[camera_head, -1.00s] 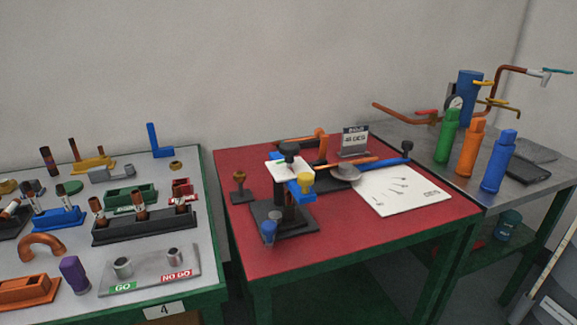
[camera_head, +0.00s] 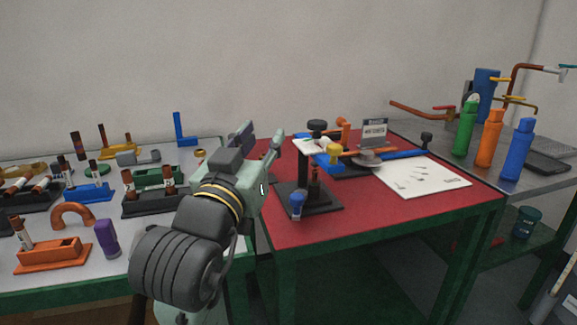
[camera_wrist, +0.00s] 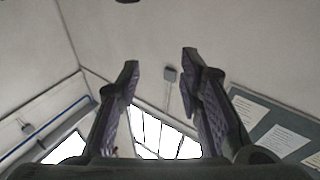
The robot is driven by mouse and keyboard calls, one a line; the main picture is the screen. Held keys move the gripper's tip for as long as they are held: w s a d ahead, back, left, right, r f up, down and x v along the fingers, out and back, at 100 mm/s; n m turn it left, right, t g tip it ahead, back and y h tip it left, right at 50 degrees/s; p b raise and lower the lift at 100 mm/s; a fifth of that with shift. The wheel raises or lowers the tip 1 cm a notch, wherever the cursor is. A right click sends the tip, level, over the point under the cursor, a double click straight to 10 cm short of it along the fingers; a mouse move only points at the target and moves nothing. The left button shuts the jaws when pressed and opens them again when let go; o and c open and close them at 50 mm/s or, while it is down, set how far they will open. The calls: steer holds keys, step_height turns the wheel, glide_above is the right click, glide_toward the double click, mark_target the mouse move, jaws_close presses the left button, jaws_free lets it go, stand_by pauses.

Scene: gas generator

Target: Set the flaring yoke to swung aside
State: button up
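The flaring fixture stands on the red table, with a black base (camera_head: 322,207), dark posts, a white top plate (camera_head: 304,147) and a black knob (camera_head: 317,125). A yellow knob (camera_head: 334,147) on a blue block (camera_head: 327,160) sits at its upper right. A blue knob (camera_head: 297,198) is at the front of the base. I cannot tell for sure which part is the yoke or how far it is swung. My gripper (camera_head: 259,137) is raised left of the fixture, apart from it. In the wrist view my gripper (camera_wrist: 159,72) is open and empty, facing walls and ceiling.
The grey table (camera_head: 160,208) at left holds coloured blocks and copper fittings, partly hidden by my arm. Several bottles stand farther right.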

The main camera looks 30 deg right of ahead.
mark_target(332, 152)
steer(key=s+d+f+m+g, duration=0.3)
steer(key=s+d+f+g, duration=0.1)
steer(key=s+d+f, duration=0.15)
steer(key=shift+h, duration=0.3)
steer(key=p+x, duration=0.3)
steer(key=p, duration=0.1)
steer(key=r+p+x, duration=0.1)
steer(key=p+x, duration=0.2)
steer(key=p, duration=0.2)
steer(key=shift+s+d+r, duration=0.1)
steer(key=shift+s, duration=0.15)
steer(key=shift+f+p+x, duration=0.15)
steer(key=shift+p+x, duration=0.1)
steer(key=shift+x, duration=1.15)
steer(key=shift+f+p+x, duration=0.2)
steer(key=shift+p+x, duration=0.05)
steer(key=shift+x, duration=1.2)
steer(key=shift+c, duration=0.6)
jaws_close()
